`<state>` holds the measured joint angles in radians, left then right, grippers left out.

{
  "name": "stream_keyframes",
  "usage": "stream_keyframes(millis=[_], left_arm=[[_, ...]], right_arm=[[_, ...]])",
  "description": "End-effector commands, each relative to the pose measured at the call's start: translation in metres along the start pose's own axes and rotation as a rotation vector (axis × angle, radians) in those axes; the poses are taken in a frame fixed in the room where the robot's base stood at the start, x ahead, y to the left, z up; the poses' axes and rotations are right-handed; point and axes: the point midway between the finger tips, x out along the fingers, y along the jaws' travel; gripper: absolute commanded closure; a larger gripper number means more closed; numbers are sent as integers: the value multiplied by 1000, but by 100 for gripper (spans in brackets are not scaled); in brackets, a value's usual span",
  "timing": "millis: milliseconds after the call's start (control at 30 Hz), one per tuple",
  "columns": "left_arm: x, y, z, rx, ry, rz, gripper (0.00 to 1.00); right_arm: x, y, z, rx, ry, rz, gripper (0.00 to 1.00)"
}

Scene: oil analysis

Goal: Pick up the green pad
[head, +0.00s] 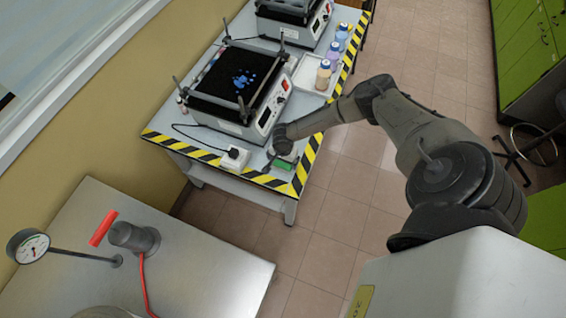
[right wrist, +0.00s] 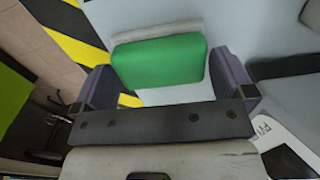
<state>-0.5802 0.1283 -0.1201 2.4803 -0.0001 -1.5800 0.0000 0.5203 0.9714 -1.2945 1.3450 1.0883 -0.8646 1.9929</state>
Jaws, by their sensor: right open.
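The green pad (right wrist: 160,68) lies near the front edge of the table in the right wrist view, with a pale grey strip along its far side. In the right wrist view my right gripper (right wrist: 170,88) is open, with one finger on each side of the pad. I cannot tell whether the fingers touch it. My left gripper is in neither view.
A black-topped shaker (head: 205,107) and a white socket box (head: 235,157) stand left of the gripper. A white tray (head: 311,74) with several bottles is behind it. Yellow-black tape (head: 307,160) marks the table edge. A steel table (head: 190,250) stands at front left.

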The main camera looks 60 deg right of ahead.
Motion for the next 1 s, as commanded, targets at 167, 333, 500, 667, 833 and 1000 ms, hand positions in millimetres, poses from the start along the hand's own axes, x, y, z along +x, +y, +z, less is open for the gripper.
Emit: stream_keyframes(millis=[167, 333, 500, 667, 833, 1000], left_arm=[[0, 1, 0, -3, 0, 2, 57], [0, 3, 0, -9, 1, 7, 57], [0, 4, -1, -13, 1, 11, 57], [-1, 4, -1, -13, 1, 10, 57], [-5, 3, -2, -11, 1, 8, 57], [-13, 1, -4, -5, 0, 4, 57]], right_arm=[[0, 0, 0, 0, 0, 0, 14], [0, 0, 0, 0, 0, 0, 31], [0, 0, 0, 0, 0, 0, 32], [-3, 0, 0, 0, 0, 0, 33], [-19, 0, 0, -1, 0, -1, 33], [-48, 7, 0, -2, 1, 3, 33]])
